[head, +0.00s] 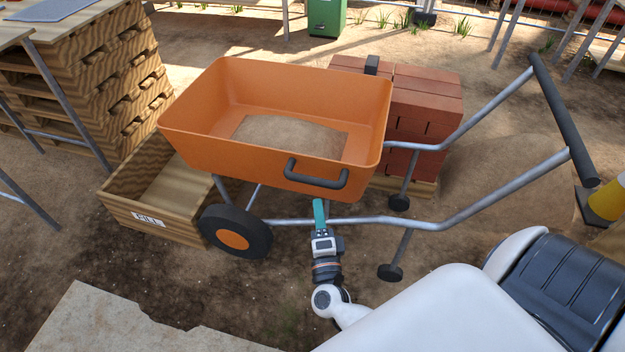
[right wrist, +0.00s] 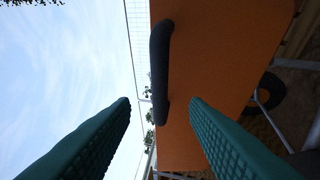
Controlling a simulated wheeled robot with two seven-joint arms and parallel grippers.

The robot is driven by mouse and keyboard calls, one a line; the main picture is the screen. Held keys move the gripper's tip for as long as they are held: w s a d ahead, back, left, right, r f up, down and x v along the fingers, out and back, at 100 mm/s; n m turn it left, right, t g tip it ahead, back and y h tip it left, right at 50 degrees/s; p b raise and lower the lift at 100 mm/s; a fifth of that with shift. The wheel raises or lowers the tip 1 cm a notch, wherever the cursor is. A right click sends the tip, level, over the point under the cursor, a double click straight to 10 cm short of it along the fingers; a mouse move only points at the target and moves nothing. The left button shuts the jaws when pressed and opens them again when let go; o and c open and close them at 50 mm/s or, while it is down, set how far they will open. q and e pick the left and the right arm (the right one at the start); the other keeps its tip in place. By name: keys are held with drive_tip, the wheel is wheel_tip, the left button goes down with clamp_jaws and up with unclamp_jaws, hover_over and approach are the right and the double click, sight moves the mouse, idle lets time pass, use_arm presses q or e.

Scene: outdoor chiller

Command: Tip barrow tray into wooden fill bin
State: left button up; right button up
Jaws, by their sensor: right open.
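The barrow has an orange tray (head: 210,135) that sits level on its frame, with a patch of sand-coloured fill (head: 290,135) on its floor. A dark handle (head: 316,177) is fixed to the tray's near side; it also shows in the right wrist view (right wrist: 160,70). The wooden fill bin (head: 140,208), labelled FILL, stands on the ground left of the barrow, partly hidden by the tray. My right gripper (head: 319,208) is just below the handle. In the right wrist view its green fingers (right wrist: 160,105) are apart, with the handle ahead between them, not gripped. My left gripper is not in view.
The barrow's wheel (head: 236,232) and grey tube frame (head: 400,221) are close to my right arm. Red bricks (head: 425,95) are stacked behind the tray. Stacked pallets (head: 95,85) stand at the left. A concrete slab (head: 120,320) lies at the front left.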

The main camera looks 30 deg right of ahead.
wheel_tip(320, 180, up, 2)
hover_over(312, 174)
drive_tip(key=r+v, duration=0.1)
drive_tip(key=v, duration=0.4)
drive_tip(key=shift+a+f, duration=0.1)
drive_tip(key=shift+a, duration=0.15)
clamp_jaws()
idle(0.7)
